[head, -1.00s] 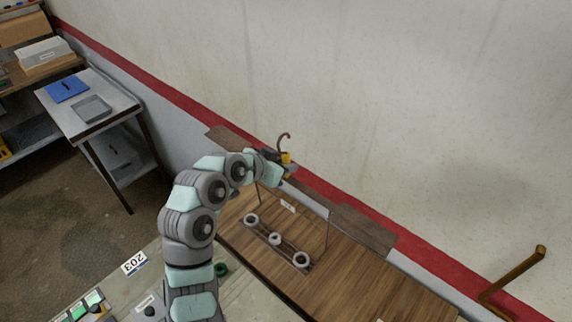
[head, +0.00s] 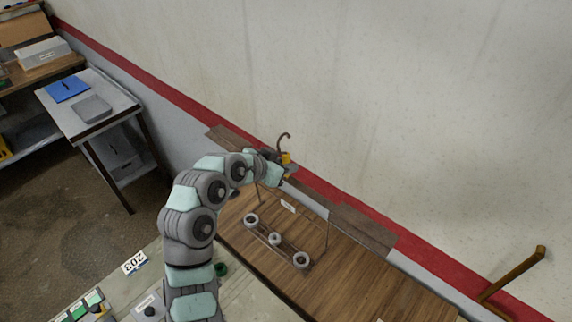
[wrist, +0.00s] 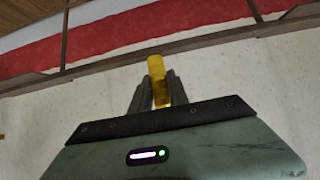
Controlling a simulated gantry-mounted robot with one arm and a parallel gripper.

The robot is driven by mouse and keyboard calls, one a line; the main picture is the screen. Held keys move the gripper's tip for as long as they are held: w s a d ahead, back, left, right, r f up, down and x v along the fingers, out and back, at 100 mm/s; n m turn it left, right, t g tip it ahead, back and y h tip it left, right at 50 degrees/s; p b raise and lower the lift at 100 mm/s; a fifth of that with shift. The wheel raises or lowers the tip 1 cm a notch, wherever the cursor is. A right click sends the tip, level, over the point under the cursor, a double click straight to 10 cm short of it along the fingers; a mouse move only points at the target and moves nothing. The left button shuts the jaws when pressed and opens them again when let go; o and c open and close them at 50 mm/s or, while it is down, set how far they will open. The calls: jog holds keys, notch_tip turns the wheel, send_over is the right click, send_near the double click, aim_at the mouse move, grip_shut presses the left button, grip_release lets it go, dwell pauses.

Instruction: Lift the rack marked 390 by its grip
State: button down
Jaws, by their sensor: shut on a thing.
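My gripper (head: 281,163) is shut on the yellow grip. In the wrist view the grip (wrist: 157,68) stands between the two dark fingers (wrist: 160,90). I cannot tell whether the rack's bottom touches the wooden surface.
A wooden bench top (head: 350,275) lies below the rack. A brown board (head: 362,228) runs along its back, before the white wall (head: 420,120) with a red stripe. A brown bracket (head: 515,275) sticks out at right. A side table (head: 118,105) stands at left.

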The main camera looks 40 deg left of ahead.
aim_at(286, 152)
jog(key=shift+r, duration=0.1)
jog(key=shift+r+p, duration=0.45)
jog(key=shift+r, duration=1.6)
